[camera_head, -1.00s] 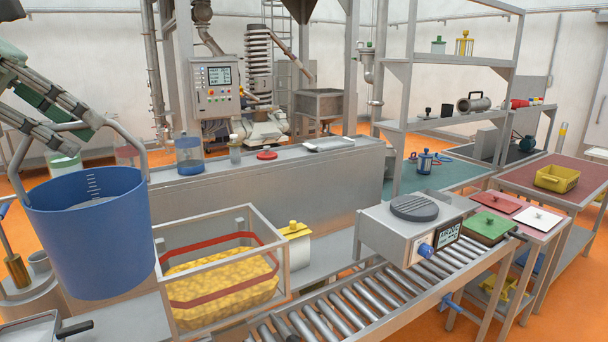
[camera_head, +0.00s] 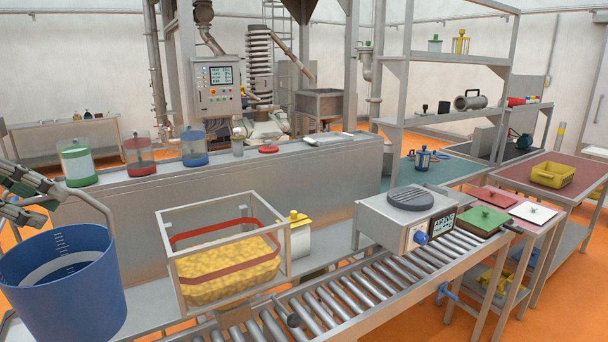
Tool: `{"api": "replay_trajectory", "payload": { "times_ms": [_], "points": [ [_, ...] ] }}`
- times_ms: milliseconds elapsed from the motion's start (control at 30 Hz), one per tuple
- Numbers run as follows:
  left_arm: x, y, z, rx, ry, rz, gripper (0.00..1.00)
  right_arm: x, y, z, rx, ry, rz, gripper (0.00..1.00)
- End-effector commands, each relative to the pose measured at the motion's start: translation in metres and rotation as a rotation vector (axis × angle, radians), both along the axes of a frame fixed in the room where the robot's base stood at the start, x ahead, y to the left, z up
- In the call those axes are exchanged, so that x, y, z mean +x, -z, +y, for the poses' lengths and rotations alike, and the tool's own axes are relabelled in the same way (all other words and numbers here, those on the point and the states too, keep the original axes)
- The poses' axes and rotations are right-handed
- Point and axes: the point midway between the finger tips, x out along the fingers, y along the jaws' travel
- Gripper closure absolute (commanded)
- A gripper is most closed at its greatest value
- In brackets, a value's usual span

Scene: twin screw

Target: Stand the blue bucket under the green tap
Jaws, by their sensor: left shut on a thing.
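The blue bucket (camera_head: 68,300) hangs upright at the lower left, cut off by the picture's edge. My left gripper (camera_head: 48,192) is at the left edge, shut on the bucket's grey handle, above the rim. A pipe fitting with a small green top (camera_head: 365,58) is on the frame at the back; I cannot tell if it is the green tap. No other green tap shows clearly. My right gripper is not in view.
A clear bin of yellow pieces (camera_head: 222,272) stands right of the bucket. A roller conveyor (camera_head: 350,300) with a scale (camera_head: 408,215) runs along the front right. Jars with green (camera_head: 76,165), red (camera_head: 140,158) and blue (camera_head: 193,148) parts stand on the long grey bench (camera_head: 250,170).

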Motion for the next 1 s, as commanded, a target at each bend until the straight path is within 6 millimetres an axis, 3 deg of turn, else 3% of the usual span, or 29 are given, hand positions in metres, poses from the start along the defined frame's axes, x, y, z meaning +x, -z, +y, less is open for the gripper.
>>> {"api": "replay_trajectory", "payload": {
  "times_ms": [100, 300, 467, 1000],
  "points": [
    [-0.012, 0.047, 0.012, -0.013, -0.016, -0.006, 1.0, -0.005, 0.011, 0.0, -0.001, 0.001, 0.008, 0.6],
    [-0.026, 0.101, 0.023, -0.012, -0.035, -0.01, 1.0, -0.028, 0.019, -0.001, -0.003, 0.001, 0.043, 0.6],
    [-0.032, 0.126, 0.026, -0.009, -0.041, -0.007, 1.0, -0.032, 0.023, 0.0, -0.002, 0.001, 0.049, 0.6],
    [-0.054, 0.21, 0.023, -0.007, -0.045, -0.001, 1.0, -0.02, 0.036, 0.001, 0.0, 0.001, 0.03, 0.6]
  ]
}}
